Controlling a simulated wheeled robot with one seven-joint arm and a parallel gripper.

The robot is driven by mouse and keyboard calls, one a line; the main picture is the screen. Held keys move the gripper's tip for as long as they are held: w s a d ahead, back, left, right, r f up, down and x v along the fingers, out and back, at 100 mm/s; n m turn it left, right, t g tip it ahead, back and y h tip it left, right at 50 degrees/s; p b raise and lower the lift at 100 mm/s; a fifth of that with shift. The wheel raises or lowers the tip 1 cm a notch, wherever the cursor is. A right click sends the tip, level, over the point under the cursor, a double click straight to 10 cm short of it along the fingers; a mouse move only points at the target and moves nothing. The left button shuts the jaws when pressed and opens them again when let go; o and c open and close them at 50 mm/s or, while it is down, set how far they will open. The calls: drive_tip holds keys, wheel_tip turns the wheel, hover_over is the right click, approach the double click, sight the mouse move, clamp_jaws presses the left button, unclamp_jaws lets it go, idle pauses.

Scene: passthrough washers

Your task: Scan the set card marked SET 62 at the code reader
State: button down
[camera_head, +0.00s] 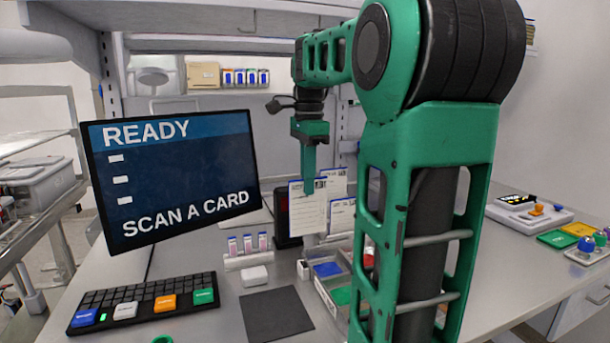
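My gripper (308,188) points down at the back middle, its fingers over the top of a white card with a blue top edge (309,215). I see the fingers edge-on, so I cannot tell whether they are shut on that card. More white cards stand just to the right, one behind (336,178) and one lower (342,218). The print on the cards is too small to read, so I cannot tell which is SET 62. A dark upright box with a red glow (284,226), perhaps the code reader, stands behind the card's left edge.
A monitor (170,175) reads READY, SCAN A CARD. A keyboard (145,303), a dark mat (276,315), a rack of pink-labelled vials (247,260) and a tray with coloured compartments (326,283) are on the bench. My arm hides the bench right of centre.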

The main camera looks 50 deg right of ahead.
drive_tip(key=shift+w+d+f, duration=0.25)
drive_tip(key=shift+w+f, duration=0.3)
drive_tip(key=shift+f, duration=0.5)
drive_tip(key=shift+w+d+f, duration=0.3)
drive_tip(key=shift+w+f, duration=0.25)
drive_tip(key=shift+f, duration=0.5)
drive_tip(key=shift+w+d+f, duration=0.25)
drive_tip(key=shift+w+f, duration=0.3)
drive_tip(key=shift+f, duration=0.5)
